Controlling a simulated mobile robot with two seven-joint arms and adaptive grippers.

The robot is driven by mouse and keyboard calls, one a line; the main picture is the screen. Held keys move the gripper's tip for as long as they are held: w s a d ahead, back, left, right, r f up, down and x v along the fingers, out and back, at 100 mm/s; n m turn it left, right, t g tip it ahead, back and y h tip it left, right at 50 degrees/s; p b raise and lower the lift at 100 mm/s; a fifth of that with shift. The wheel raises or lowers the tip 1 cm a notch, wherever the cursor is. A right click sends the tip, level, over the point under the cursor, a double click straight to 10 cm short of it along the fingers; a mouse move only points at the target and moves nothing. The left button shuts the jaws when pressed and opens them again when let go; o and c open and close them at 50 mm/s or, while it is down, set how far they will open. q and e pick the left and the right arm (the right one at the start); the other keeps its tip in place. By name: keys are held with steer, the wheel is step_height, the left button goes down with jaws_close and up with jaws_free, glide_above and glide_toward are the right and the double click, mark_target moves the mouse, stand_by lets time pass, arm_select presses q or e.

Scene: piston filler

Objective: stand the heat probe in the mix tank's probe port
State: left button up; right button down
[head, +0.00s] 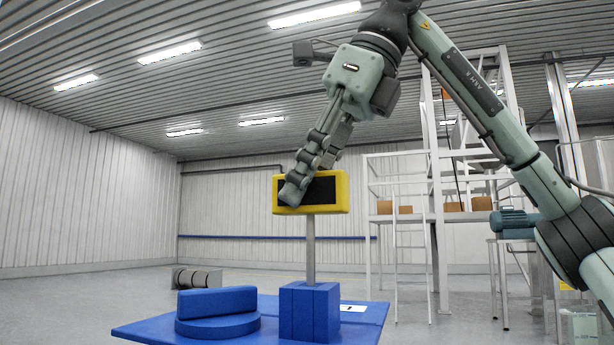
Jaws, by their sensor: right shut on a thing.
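The heat probe has a yellow head with a dark face (336,195) and a thin grey rod below it. It stands upright. My right gripper (296,188) comes down from above at a slant and is shut on the head, covering part of its face. The rod's lower end meets the top of a blue block, seemingly the probe port (310,313). I cannot tell how deep the rod sits in it. The block stands on the blue tank top (364,325). My left gripper is not in view.
A round blue lid with a raised bar (217,304) sits on the tank top, left of the block. A white label (353,308) lies at the right. A grey object (196,278) shows behind the tank top. White racks with boxes (481,203) stand at the back right.

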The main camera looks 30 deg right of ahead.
mark_target(342, 180)
steer(key=shift+f+b, duration=2.2)
steer(key=shift+f, duration=1.25)
steer(key=c, duration=1.2)
jaws_free()
steer(key=shift+v, duration=4.05)
